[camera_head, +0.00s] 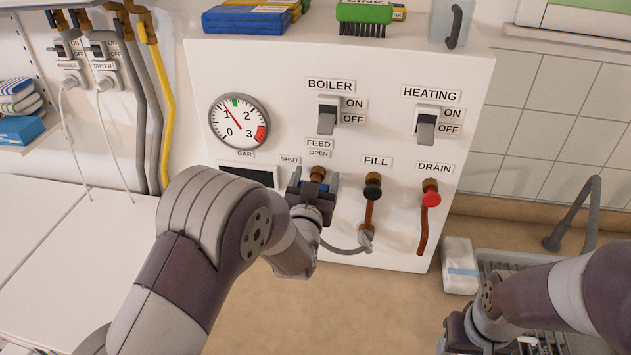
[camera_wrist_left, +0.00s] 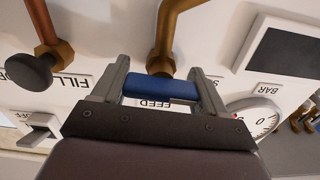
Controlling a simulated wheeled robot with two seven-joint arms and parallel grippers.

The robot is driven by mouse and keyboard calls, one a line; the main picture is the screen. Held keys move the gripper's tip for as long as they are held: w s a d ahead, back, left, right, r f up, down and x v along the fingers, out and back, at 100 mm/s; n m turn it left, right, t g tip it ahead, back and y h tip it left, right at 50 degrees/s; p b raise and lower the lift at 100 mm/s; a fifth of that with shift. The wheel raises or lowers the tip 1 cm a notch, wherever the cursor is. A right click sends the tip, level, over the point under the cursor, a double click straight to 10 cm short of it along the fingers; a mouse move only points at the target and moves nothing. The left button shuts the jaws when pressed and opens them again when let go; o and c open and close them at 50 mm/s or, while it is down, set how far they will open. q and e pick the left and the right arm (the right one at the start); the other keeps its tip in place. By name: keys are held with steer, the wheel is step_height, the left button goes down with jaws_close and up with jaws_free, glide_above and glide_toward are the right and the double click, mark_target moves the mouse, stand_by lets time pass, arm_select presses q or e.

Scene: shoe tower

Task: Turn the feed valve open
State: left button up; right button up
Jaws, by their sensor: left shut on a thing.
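The feed valve's blue handle (camera_head: 321,187) sits below the FEED and OPEN labels on the white panel, with a SHUT label to its left. In the left wrist view the blue handle (camera_wrist_left: 172,90) lies between the two grey fingers of my left gripper (camera_wrist_left: 160,88), in front of a brass fitting (camera_wrist_left: 167,57). My left gripper (camera_head: 318,184) is shut on this handle; my wrist and gripper hide part of it in the head view. My right arm shows at the lower right, but its fingertips are out of the picture.
The black FILL knob (camera_head: 373,186) and red DRAIN knob (camera_head: 431,198) are right of the feed valve. Above are the gauge (camera_head: 239,121), BOILER switch (camera_head: 327,115) and HEATING switch (camera_head: 427,125). A sink tap (camera_head: 575,220) stands at right.

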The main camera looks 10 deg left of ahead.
arm_select(q)
steer(key=m+b, duration=0.1)
steer(key=m, duration=0.1)
steer(key=m+b, duration=0.1)
steer(key=m, duration=0.1)
steer(key=shift+d+f, duration=0.15)
steer(key=m+b, duration=0.2)
steer(key=m, duration=0.2)
steer(key=shift+m, duration=0.3)
steer(key=m+b, duration=0.1)
steer(key=m, duration=0.3)
steer(key=shift+d+f, duration=0.1)
steer(key=shift+d, duration=0.05)
steer(key=shift+f+m, duration=0.1)
steer(key=shift+m, duration=2.1)
steer(key=o, duration=1)
steer(key=shift+s+b, duration=0.1)
steer(key=shift+b, duration=0.2)
